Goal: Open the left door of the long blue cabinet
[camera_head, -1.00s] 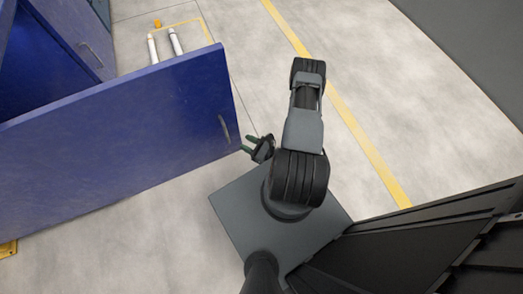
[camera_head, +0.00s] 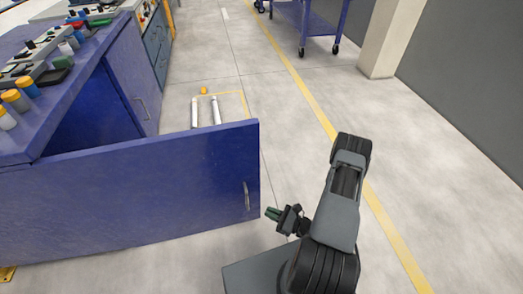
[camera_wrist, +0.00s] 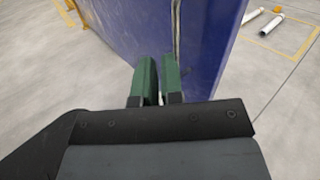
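The left door (camera_head: 130,195) of the long blue cabinet (camera_head: 60,115) stands swung wide open, reaching out across the floor to the right. Its metal handle (camera_head: 246,196) is near the free edge. My gripper (camera_head: 272,213) is just right of that edge, a little below the handle and apart from it. In the wrist view, the two green fingers of my gripper (camera_wrist: 160,80) point at the blue door (camera_wrist: 205,45) with a narrow gap between them. I see nothing held there. Part of the dark cabinet inside shows behind the door.
Two white pipes (camera_head: 205,112) lie in a yellow-marked floor area behind the door. Trays with orange-capped items (camera_head: 27,87) stand on the cabinet top. A blue wheeled cart (camera_head: 308,18) and a pale pillar (camera_head: 392,40) are farther back. The floor at right is clear.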

